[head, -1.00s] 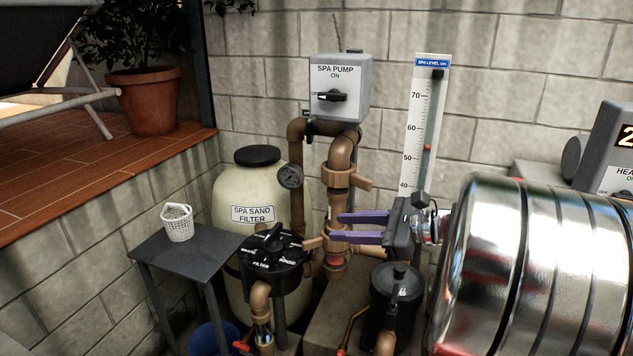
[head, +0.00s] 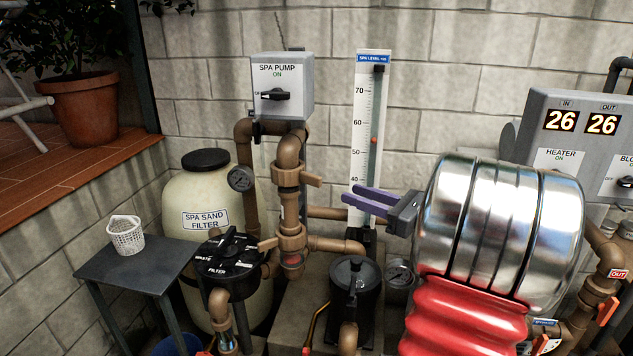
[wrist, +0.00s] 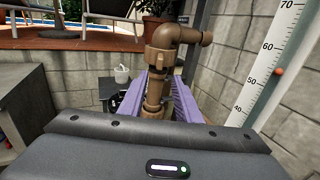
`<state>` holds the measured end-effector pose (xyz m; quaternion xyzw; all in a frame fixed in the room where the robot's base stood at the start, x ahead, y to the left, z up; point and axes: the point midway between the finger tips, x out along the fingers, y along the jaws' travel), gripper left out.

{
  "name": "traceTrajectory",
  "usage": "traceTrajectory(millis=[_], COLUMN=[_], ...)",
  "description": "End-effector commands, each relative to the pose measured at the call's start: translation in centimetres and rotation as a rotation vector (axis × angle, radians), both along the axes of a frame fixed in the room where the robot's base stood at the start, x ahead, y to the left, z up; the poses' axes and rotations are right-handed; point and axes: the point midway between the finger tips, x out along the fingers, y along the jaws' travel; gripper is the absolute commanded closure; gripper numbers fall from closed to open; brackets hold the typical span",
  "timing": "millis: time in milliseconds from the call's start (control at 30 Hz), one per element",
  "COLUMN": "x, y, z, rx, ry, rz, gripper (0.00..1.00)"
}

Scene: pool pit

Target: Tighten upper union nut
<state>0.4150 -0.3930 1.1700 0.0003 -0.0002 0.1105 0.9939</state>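The upper union nut (head: 287,175) is a brown collar on the vertical brown pipe under the spa pump box; its wing points right. It also shows in the wrist view (wrist: 158,62). The lower union nut (head: 291,240) sits below it, its wing pointing left, above a clear section with red inside. My gripper (head: 350,196), with two purple fingers, is to the right of the pipe, slightly below the upper nut's height, apart from it. The fingers are spread and empty. In the wrist view the pipe lies between my fingers (wrist: 161,80) in the picture, ahead of them.
The spa level gauge (head: 367,120) stands behind my gripper. A black lidded pot (head: 355,300) is below. The sand filter (head: 205,175), black valve (head: 228,262) and a table (head: 110,268) with a white basket (head: 126,236) are left. A grey heater box (head: 560,150) is right.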

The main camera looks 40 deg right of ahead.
Motion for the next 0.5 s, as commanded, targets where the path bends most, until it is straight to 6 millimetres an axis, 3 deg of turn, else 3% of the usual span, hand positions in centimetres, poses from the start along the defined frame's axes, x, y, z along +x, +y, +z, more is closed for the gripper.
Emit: traceTrajectory(millis=[500], x=[7.1], y=[1.7], z=[0.0], rx=[0.0], ry=[0.001], rz=[0.003], gripper=[0.7])
